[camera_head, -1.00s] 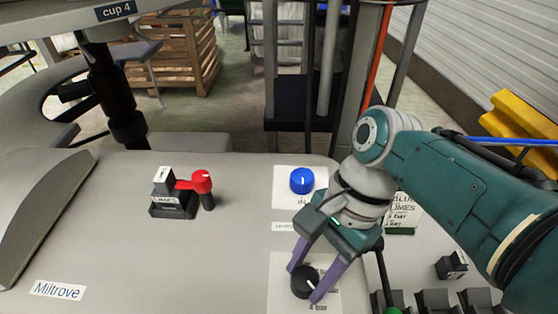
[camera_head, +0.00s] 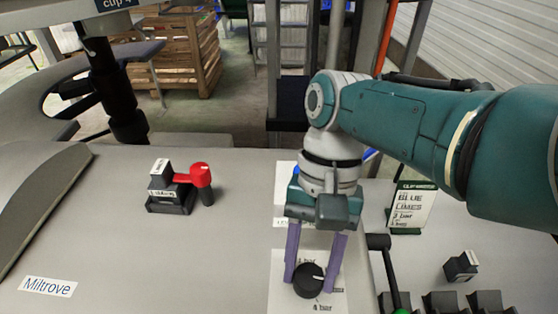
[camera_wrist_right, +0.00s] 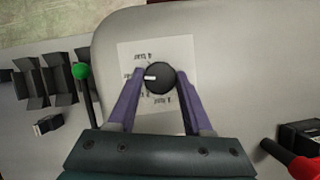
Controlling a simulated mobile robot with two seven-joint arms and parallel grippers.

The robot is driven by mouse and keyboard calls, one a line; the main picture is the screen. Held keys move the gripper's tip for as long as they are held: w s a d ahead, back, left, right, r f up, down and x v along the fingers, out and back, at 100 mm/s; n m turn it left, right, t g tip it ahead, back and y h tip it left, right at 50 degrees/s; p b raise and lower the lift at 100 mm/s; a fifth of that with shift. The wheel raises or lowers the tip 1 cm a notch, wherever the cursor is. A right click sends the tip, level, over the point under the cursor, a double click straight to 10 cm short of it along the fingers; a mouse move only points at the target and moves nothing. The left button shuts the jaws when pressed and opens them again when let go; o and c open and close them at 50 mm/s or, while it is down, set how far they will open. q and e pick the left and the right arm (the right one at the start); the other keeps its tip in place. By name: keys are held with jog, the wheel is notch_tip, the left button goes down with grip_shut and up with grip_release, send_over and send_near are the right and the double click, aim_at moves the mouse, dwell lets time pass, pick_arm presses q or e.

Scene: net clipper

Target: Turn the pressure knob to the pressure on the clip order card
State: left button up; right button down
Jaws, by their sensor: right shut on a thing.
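The black pressure knob (camera_head: 308,281) stands on a white label sheet (camera_head: 279,300) on the grey panel. My right gripper (camera_head: 310,284) is shut on it from above, one purple finger on each side. In the wrist view, the knob (camera_wrist_right: 160,78) sits between my fingertips (camera_wrist_right: 160,76) and its white mark points left; in the head view the mark points right. Bar labels surround the knob, some partly hidden. The clip order card (camera_head: 411,208) stands behind, to the right; it reads blue limes and a bar value, too small to read surely. My left gripper is out of view.
A green-tipped lever (camera_head: 389,275) stands close right of the knob. A red-handled lever switch (camera_head: 175,190) is at the left. A small black block (camera_head: 461,266) and several dark holders are at the right. The panel's middle is clear.

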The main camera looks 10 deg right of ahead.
dwell(0.6)
jog(key=shift+c, duration=1.6)
grip_release()
jog(key=p+v, duration=0.2)
jog(key=v, duration=0.8)
jog(key=shift+a+f, duration=0.1)
